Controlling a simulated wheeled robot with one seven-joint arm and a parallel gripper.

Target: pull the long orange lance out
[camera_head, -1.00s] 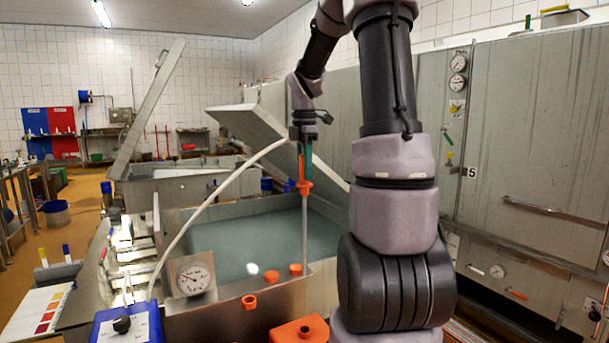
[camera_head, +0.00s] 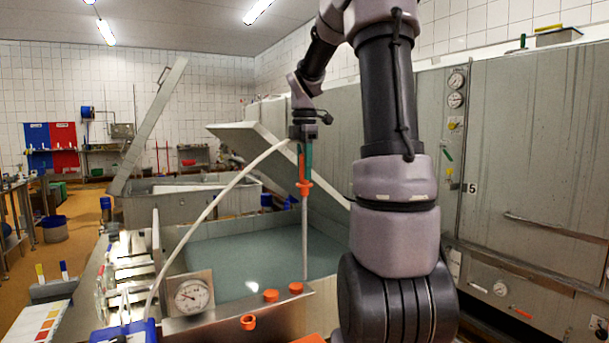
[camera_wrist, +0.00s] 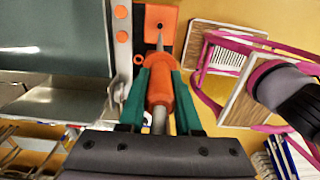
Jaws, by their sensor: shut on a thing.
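The long lance has an orange handle (camera_head: 304,187) and a thin grey rod (camera_head: 305,240) that hangs nearly upright. My gripper (camera_head: 305,160) has green fingers and is shut around the upper part of the handle. In the wrist view my gripper (camera_wrist: 158,85) has a finger on each side of the orange handle (camera_wrist: 160,90). There the rod runs away from me toward an orange block (camera_wrist: 168,12) with a dark hole. In the head view the rod's lower end shows near the vat's front rim. I cannot tell whether its tip is inside anything.
A steel vat (camera_head: 190,240) of greenish liquid lies behind the lance. Orange caps (camera_head: 270,295) sit along its front rim, beside a round gauge (camera_head: 192,296). A pale hose (camera_head: 215,200) arcs from near my gripper to a blue box (camera_head: 125,333). Grey cabinets (camera_head: 540,150) stand at right.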

